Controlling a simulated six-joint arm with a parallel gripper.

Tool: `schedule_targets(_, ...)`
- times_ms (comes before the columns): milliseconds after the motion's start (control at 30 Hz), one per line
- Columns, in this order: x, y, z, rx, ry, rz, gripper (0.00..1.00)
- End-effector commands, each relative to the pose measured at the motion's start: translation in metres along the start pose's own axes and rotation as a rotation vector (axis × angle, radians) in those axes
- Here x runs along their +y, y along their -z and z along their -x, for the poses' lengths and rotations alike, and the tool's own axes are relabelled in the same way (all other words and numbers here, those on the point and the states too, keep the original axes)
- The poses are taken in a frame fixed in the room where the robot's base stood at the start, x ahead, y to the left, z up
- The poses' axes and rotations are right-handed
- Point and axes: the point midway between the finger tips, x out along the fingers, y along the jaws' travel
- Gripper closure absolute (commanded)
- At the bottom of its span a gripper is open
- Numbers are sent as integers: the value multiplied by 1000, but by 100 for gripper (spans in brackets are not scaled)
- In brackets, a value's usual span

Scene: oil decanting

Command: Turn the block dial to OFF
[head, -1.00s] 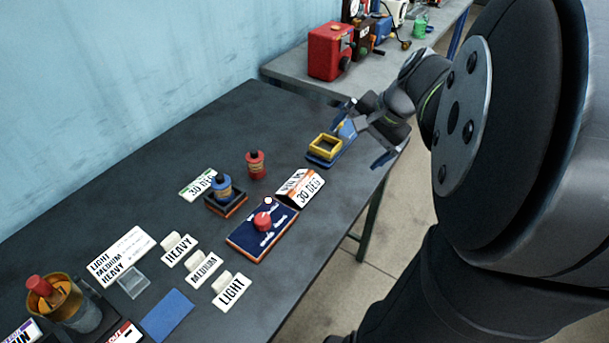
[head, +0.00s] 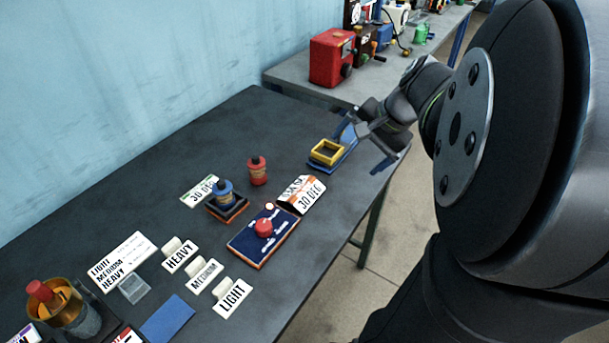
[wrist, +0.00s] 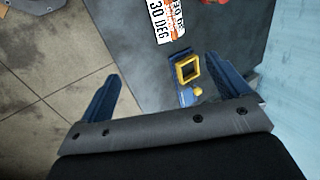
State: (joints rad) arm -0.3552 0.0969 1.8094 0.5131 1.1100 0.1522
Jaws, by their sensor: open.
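The block dial is a red knob (head: 264,227) on a dark blue panel (head: 250,248) with white markings, near the middle of the dark table. The markings are too small to read. My gripper (head: 369,146) is open and empty at the table's far right end, well away from the dial. In the wrist view my gripper's two blue fingers (wrist: 165,88) are spread wide. The yellow square frame on a blue base (wrist: 188,71) shows between and beyond them. The dial is not clearly in the wrist view.
The yellow frame (head: 326,142) stands beside my gripper. A 30 DEG sign (head: 302,196) stands close behind the dial panel. HEAVY, MEDIUM and LIGHT labels (head: 233,298) lie in front left.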

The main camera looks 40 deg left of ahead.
Motion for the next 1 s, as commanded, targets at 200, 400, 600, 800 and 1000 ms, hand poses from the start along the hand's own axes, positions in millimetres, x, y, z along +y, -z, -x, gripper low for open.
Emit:
schedule_targets(200, -19, -16, -13, -41, -50, 20, 39)
schedule_targets(400, -57, -58, -41, -106, -184, 58, 39)
schedule_targets(600, -90, -103, -63, -115, -328, 99, 39)
schedule_targets(800, -116, -144, -78, -76, -436, 136, 39)
schedule_targets(1000, -127, -163, -83, -42, -483, 150, 39)
